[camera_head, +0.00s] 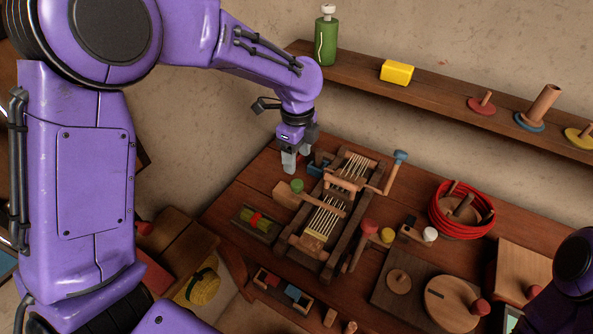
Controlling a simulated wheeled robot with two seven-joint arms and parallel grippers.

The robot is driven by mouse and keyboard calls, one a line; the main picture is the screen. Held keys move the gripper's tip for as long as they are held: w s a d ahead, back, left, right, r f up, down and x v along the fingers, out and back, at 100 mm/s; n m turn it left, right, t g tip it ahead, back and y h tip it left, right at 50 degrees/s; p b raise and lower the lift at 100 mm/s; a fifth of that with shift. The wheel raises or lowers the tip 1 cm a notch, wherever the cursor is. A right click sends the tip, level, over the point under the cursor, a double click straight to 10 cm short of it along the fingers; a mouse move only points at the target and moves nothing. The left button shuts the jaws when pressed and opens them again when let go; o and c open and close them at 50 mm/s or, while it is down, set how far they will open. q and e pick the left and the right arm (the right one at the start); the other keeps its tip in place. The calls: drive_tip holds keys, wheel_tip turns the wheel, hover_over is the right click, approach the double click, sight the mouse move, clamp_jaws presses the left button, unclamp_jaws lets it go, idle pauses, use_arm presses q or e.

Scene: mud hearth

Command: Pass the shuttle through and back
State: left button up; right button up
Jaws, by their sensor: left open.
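A small wooden loom (320,228) stands on the table, with pale warp threads (326,215) stretched along its frame. A wooden bar lies across the threads. Which piece is the shuttle I cannot tell for certain; a flat wooden piece (285,194) with a green knob (297,185) sticks out at the loom's left side. My left gripper (296,163) points down, open, above the table at the loom's far left corner. A blue piece (318,167) is just right of its fingers. I see nothing between the fingers. My right gripper is not in view; part of my right arm shows at the lower right.
A blue-topped handle (398,160) and a red-knobbed lever (367,232) rise on the loom's right. A red cord coil (460,212) and wooden discs (452,302) stand further right. A tray (257,221) sits left of the loom. A shelf (435,93) runs along the wall behind.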

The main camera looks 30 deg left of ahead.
use_arm(q)
drive_tip(key=shift+r, duration=0.75)
drive_tip(key=shift+c, duration=0.9)
drive_tip(key=shift+t+h, duration=0.8)
drive_tip(key=shift+h, duration=0.1)
drive_tip(key=d, duration=0.1)
drive_tip(key=w+d, duration=0.1)
drive_tip(key=d, duration=0.1)
drive_tip(key=w+d, duration=0.1)
drive_tip(key=shift+w+d+f, duration=0.15)
drive_tip(key=shift+w+d, duration=0.05)
drive_tip(key=shift+d, duration=0.2)
clamp_jaws()
drive_tip(key=w+d+r+n+t+h+b, duration=0.1)
drive_tip(key=w+d+r+n+t+h, duration=0.15)
drive_tip(key=w+d+t, duration=0.55)
drive_tip(key=n+g+y+b, duration=0.3)
drive_tip(key=n+g+y, duration=0.4)
drive_tip(key=n+y, duration=0.6)
approach(311, 201)
wheel_tip(311, 201, up, 4)
drive_tip(key=x, duration=0.9)
drive_tip(key=shift+w+a, duration=0.1)
drive_tip(key=shift+a, duration=0.3)
